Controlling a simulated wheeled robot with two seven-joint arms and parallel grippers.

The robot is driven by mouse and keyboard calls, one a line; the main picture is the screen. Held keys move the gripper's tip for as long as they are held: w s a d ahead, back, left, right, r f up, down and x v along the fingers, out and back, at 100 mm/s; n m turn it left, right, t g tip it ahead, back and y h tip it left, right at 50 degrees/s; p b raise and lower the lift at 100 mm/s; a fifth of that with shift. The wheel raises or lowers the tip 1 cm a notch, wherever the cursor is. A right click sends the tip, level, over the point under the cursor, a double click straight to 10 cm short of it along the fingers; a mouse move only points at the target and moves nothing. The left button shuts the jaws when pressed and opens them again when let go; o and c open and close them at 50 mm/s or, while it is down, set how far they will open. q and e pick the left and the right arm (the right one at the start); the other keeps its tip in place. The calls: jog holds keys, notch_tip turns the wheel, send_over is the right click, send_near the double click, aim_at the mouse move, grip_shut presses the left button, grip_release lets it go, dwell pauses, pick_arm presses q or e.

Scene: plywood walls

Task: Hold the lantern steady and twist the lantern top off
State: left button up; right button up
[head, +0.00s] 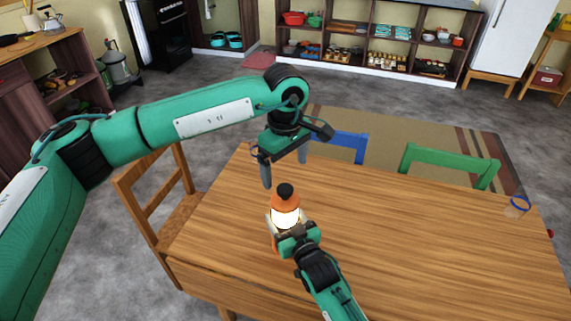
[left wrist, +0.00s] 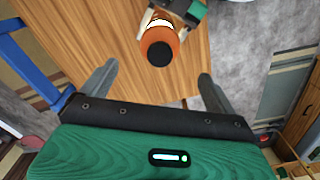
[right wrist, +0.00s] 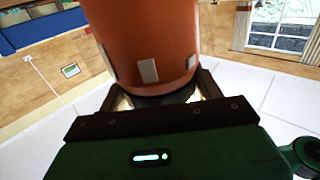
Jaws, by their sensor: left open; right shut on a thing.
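The lantern (head: 285,215) stands upright near the table's left end, with an orange top, a black knob, a glowing white middle and an orange lower part. My right gripper (head: 286,234) is shut on the lantern from the front side. In the right wrist view, the lantern's orange body (right wrist: 148,40) looms large beyond the fingers, which close around its darker part. My left gripper (head: 284,172) is open and empty above and behind the lantern, fingers pointing down. In the left wrist view, the orange top and black knob (left wrist: 159,53) lie ahead of the spread fingers, untouched.
A wooden chair (head: 150,200) stands at left; a blue chair (head: 350,146) and a green chair (head: 450,166) stand behind. Shelves (head: 375,35) line the back wall.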

aim_at(285, 200)
pick_arm(q)
notch_tip(285, 200, down, 12)
dwell(0.6)
jog(key=c, duration=1.1)
jog(key=shift+m, duration=1.5)
jog(key=shift+o, duration=0.2)
jog(key=shift+m, duration=1.4)
